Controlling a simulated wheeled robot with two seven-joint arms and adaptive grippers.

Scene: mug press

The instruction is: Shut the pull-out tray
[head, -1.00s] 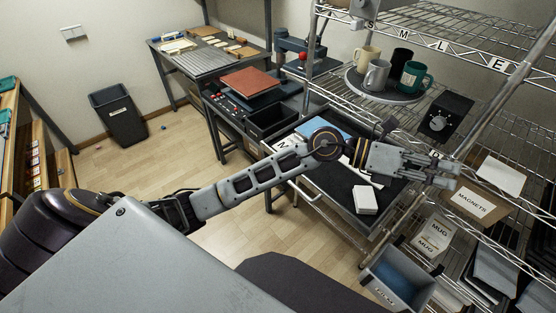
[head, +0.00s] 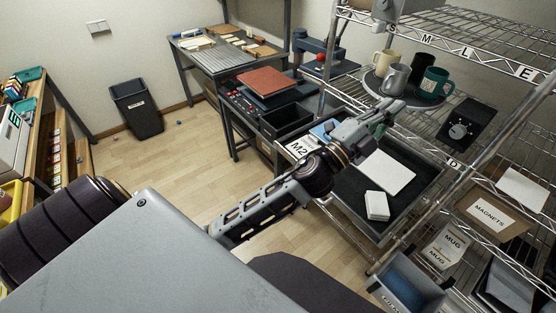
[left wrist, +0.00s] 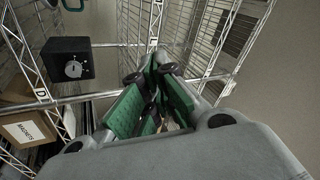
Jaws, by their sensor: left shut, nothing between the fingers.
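The pull-out tray (head: 348,188) is a dark, flat tray low in the wire rack in the head view. It stands out from the rack towards the open floor. A white sheet (head: 388,172) and a stack of white cards (head: 377,206) lie on it. My left gripper (head: 388,110) is above the tray's far part, near the rack's shelf edge, and its arm hides part of the tray. Its green-padded fingers are together and empty in the left wrist view (left wrist: 155,112). I cannot see it touching the tray. My right gripper is not in view.
Mugs stand on a round turntable (head: 392,98) on the shelf above, close to my left gripper. A dark box with a dial (head: 464,124) is to their right. A blue-grey bin (head: 408,284) is near the tray's front right. Open floor (head: 180,165) lies left of the rack.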

